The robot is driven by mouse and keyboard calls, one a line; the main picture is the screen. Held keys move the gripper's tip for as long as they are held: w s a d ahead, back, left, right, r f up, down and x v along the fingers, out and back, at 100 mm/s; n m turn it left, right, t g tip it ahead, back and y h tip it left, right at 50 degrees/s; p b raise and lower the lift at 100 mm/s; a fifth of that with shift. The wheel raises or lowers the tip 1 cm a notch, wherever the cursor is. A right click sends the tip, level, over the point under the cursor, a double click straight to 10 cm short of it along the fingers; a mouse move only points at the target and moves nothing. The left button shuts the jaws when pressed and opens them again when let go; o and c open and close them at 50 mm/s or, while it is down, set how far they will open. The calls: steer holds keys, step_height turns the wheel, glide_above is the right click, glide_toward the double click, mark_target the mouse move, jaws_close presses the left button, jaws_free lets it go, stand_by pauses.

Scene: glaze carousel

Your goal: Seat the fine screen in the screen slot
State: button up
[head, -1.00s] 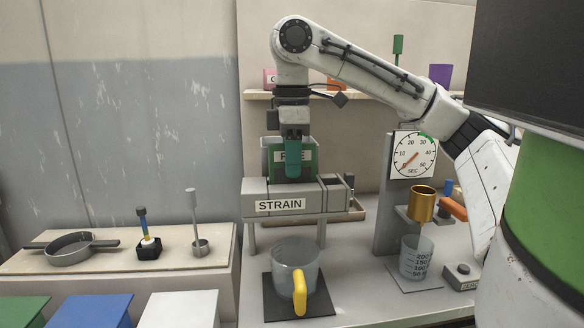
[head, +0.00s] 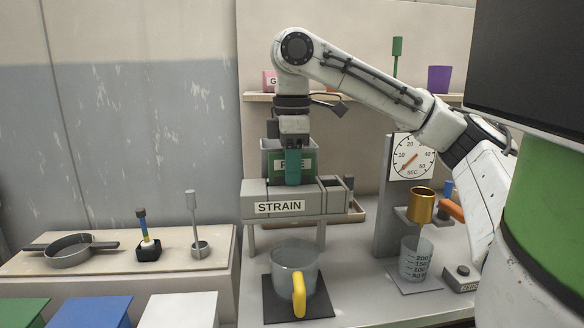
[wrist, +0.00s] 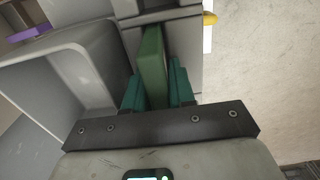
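The fine screen (head: 307,164) is a green plate with a white label, of which only the first and last letters show beside my finger. My gripper (head: 293,180) has teal fingers and is shut on it, one finger on each face; the wrist view shows the plate (wrist: 154,70) between the fingers. The screen stands upright at the top of the grey strainer stand marked STRAIN (head: 279,207). Its lower edge is hidden behind the stand's front block. The slot opening is not clear in the head view, so I cannot tell how deep the screen sits.
A grey hopper (wrist: 62,85) stands close beside the screen. Below the stand is a clear jug (head: 293,262) with a yellow handle on a dark pad. A dial (head: 411,157), a gold cup (head: 421,206) and a measuring beaker (head: 416,260) are at right.

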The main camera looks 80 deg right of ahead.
steer(key=shift+a+f, duration=0.1)
steer(key=shift+f, duration=0.15)
step_height(320, 180, up, 14)
steer(key=p, duration=0.3)
steer(key=shift+f+p, duration=0.25)
steer(key=shift+p, duration=0.1)
stand_by(0.3)
